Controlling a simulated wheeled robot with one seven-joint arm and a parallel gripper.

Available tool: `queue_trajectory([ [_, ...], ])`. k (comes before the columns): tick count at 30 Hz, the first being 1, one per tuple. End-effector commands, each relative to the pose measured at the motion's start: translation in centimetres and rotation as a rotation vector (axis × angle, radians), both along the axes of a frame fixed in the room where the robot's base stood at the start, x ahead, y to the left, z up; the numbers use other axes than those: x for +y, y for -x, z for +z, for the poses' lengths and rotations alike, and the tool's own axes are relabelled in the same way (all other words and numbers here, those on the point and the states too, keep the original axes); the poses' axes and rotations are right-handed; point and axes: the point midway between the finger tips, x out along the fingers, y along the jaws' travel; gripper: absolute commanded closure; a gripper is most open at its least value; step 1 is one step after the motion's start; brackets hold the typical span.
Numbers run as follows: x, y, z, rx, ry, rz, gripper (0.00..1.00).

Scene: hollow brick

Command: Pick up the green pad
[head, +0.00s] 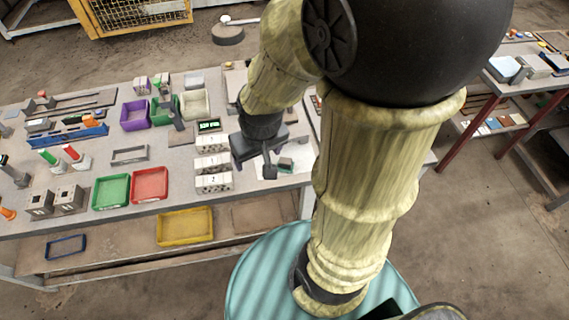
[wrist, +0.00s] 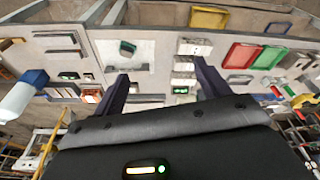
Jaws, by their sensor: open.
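What looks like the green pad (head: 286,162) is a small, dull green piece on a white sheet (head: 297,177) near the table's right end. In the wrist view the pad (wrist: 127,46) shows grey-green on the white sheet (wrist: 120,57), and its exact shape is too small to tell. My gripper (head: 254,168) is open and empty above the table, left of the pad in the head view. In the wrist view my gripper's fingers (wrist: 161,75) are spread wide, and the pad lies beyond the left fingertip, apart from it.
White hollow blocks (head: 213,163) stand in a row just left of my gripper. A red tray (head: 149,185) and a green tray (head: 111,192) lie farther left. Purple (head: 134,115) and cream (head: 195,104) bins stand behind. A yellow tray (head: 185,227) is on the lower shelf.

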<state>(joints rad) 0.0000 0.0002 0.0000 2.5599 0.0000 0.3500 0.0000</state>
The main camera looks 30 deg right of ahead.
Motion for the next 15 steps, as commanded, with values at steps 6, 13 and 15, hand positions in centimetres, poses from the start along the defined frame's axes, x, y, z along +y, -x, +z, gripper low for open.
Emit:
queue_trajectory([
  [6,0.0,0.0,0.0,0.001,-0.002,-0.003,0.20],
  [13,-0.9,-2.0,-1.7,0.040,-0.049,-0.111,0.20],
  [15,-1.7,-3.2,-2.8,0.059,-0.069,-0.180,0.20],
])
